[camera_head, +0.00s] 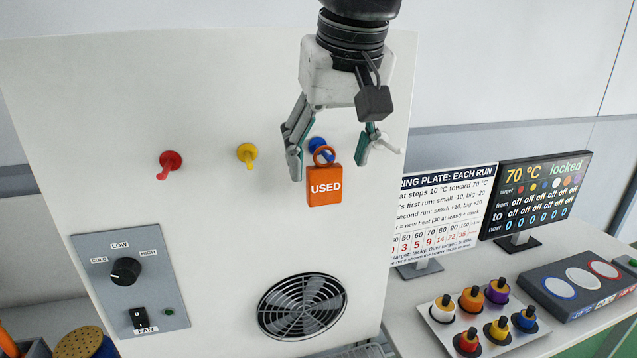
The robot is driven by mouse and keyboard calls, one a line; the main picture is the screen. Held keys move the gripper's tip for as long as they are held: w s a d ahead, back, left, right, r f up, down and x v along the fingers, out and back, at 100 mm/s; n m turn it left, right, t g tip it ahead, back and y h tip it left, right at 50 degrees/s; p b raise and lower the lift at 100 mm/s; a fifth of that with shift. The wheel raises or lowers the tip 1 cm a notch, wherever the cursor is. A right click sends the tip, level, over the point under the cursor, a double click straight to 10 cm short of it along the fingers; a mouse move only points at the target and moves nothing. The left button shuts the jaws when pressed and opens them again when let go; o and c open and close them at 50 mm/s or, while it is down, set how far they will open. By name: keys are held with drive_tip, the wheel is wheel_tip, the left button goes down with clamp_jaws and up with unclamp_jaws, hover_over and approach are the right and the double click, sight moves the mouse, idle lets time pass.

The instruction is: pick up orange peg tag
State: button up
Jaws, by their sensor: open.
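The orange tag (325,187) reads "USED" and has an orange ring at its top. It hangs by this ring at the blue peg (319,147) on the white panel. My gripper (335,158) is open, its fingers pointing down. One finger is left of the tag's ring and the other is right of it. Both fingers look apart from the tag. How far the fingers are from the panel is hard to tell.
A red peg (169,164) and a yellow peg (247,154) are bare on the white panel (215,235). Below are a dial plate (125,285) and a fan grille (302,306). Right, a tray (437,331) holds several coloured knobbed pieces before two signs.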

sight(327, 176)
drive_tip(key=shift+x, duration=2.8)
drive_tip(key=c, duration=1.2)
